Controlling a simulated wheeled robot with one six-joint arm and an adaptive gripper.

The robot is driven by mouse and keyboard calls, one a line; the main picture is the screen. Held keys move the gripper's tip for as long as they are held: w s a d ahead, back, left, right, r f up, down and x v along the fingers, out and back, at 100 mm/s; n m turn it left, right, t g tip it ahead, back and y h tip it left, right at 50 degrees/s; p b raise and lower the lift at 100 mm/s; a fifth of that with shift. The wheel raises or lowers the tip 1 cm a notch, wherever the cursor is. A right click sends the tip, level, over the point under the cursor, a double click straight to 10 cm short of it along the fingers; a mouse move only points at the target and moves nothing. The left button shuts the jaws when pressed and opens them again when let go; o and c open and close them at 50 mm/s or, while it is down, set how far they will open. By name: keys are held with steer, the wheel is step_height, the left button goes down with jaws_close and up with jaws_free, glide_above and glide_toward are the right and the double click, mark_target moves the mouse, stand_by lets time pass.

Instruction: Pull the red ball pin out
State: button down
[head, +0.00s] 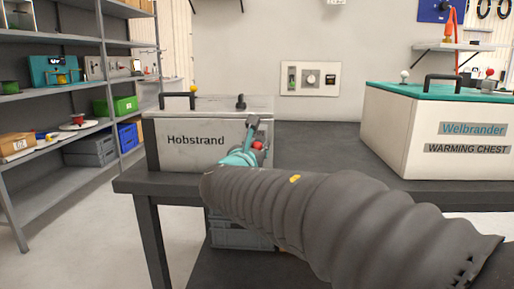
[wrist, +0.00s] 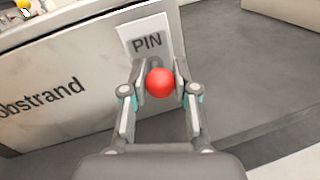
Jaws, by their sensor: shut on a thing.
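The red ball pin (wrist: 160,82) sits at the side of the pale Hobstrand box, just below a plate marked PIN (wrist: 147,42). My gripper (wrist: 161,80) has a finger on each side of the red ball and is shut on it. In the head view the red ball (head: 258,146) shows at the right end of the Hobstrand box (head: 190,146), partly behind my gripper (head: 256,145). The pin's shaft is hidden behind the ball, so I cannot tell how deep it sits.
The box stands on a dark table (head: 310,140). A Welbrander warming chest (head: 400,125) with a teal lid stands at the right. Shelves (head: 60,185) with bins line the left. A panel with controls (head: 311,79) is on the back wall. The tabletop between box and chest is clear.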

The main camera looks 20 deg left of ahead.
steer(key=s, duration=0.1)
steer(key=s+b, duration=0.1)
steer(key=s, duration=0.1)
steer(key=shift+s+d+f, duration=0.1)
steer(key=shift+d, duration=0.3)
steer(key=c, duration=0.9)
jaws_free()
steer(key=shift+s, duration=0.1)
steer(key=shift+o, duration=0.2)
steer(key=s, duration=1.2)
steer(key=shift+d, duration=0.25)
